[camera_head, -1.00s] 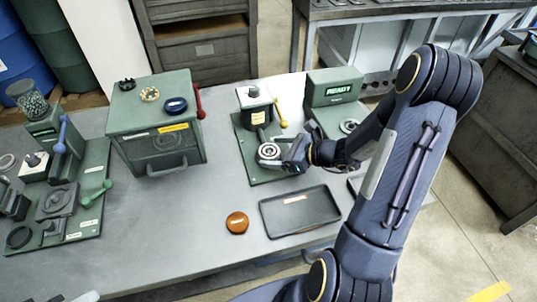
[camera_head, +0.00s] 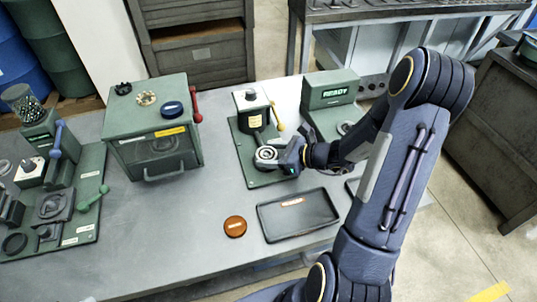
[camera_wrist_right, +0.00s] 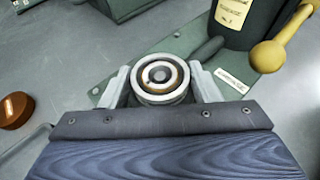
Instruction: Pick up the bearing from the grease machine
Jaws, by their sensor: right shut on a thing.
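The grease machine (camera_head: 250,108) is a green base plate with a dark post, a white top and a yellow-knobbed lever. It also shows in the right wrist view (camera_wrist_right: 250,22), with its yellow knob at the right. The bearing (camera_wrist_right: 160,78) is a silver ring with a brownish inner ring. It sits at the front of the grease machine; in the head view it is small (camera_head: 265,154). My right gripper (camera_wrist_right: 162,85) is shut on the bearing, one finger on each side. Whether the bearing touches the plate is unclear. My left gripper is not in view.
A dark tray (camera_head: 298,214) and an orange-brown round piece (camera_head: 235,226) lie in front. A green cabinet (camera_head: 155,130) with a red lever stands left. A green machine reading READY (camera_head: 330,90) stands right. Another green machine (camera_head: 60,190) is far left.

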